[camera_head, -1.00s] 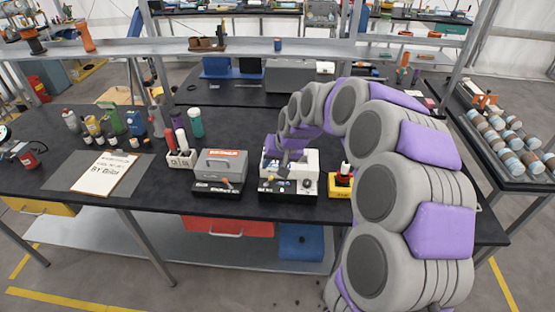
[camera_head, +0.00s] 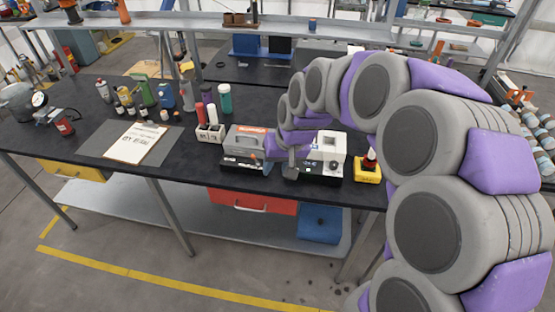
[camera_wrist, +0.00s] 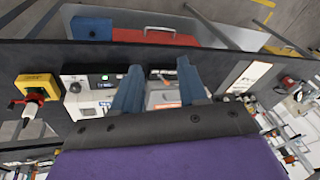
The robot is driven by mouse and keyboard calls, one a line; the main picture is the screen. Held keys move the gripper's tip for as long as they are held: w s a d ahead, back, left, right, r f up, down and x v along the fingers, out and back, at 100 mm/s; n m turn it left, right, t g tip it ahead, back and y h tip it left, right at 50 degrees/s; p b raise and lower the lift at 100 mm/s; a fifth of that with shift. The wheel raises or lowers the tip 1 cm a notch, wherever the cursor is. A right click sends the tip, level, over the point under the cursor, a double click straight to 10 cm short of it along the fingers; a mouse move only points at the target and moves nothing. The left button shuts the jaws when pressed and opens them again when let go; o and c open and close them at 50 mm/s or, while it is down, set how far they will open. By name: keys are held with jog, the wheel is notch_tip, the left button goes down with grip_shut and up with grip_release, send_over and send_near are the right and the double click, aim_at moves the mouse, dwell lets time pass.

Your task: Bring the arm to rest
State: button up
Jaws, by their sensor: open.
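A white machine (camera_head: 328,150) stands on the bench just behind and right of the gripper in the head view. A grey box-shaped device (camera_head: 245,145) stands to its left. I cannot tell whether the gripper touches either one.
A yellow box with a red knob (camera_head: 367,172) stands right of the white machine. A red drawer (camera_head: 252,201) hangs under the bench. The floor in front is clear.

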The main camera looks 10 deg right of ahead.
jog(key=s+d+g+h, duration=0.2)
jog(key=s+g, duration=0.2)
jog(key=s, duration=2.7)
jog(key=shift+s+d+g, duration=0.3)
